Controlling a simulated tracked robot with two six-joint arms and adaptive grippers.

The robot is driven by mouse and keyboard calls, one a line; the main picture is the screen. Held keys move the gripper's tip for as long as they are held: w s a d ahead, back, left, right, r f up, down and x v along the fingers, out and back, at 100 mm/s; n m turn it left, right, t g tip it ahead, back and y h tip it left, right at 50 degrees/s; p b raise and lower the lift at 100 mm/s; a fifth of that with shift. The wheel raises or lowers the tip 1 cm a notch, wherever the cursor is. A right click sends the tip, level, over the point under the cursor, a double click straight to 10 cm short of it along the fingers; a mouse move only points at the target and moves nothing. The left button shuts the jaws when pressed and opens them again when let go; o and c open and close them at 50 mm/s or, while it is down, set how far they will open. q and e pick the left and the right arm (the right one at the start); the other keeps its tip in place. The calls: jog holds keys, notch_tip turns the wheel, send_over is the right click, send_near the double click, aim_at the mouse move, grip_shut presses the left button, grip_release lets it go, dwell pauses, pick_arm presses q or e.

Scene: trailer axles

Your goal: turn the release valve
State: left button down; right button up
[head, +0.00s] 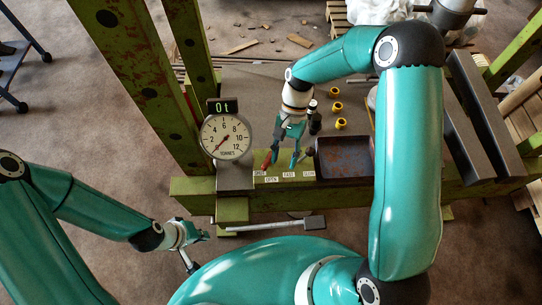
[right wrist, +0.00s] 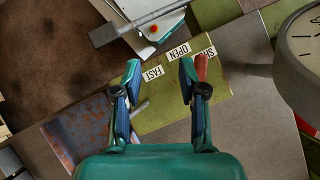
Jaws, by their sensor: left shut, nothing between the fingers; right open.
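The release valve shows as a red handle (head: 267,160) beside the SHUT and OPEN labels on the green beam; its lower parts are hidden. My right gripper (head: 283,159) is open above the beam, with one finger right beside the red handle. In the right wrist view, the red handle (right wrist: 202,68) shows just outside the right-hand finger of that gripper (right wrist: 160,72), partly hidden by it. I cannot tell whether they touch. A grey lever (right wrist: 140,108) shows between the fingers, near the FAST label. My left gripper (head: 197,236) is shut and empty, low at the left.
A round gauge (head: 226,137) with a display reading 0t stands left of my right gripper. A rusty tray (head: 343,160) lies to its right. A long-handled tool (head: 290,225) lies in front of the beam.

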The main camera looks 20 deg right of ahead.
aim_at(268, 158)
jog(key=w+d+r+t+b, duration=0.1)
jog(key=w+r+t+b, duration=0.15)
jog(key=w+r, duration=0.65)
jog(key=shift+m+g, duration=0.25)
jog(key=shift+m, duration=0.05)
jog(key=x, duration=1)
jog(key=s+p+x, duration=0.1)
jog(key=x, duration=0.4)
jog(key=shift+d+f, duration=0.15)
jog(key=shift+d, duration=0.1)
pick_arm(q)
notch_tip(268, 158, down, 3)
jog(key=shift+r, duration=0.15)
pick_arm(e)
grip_shut()
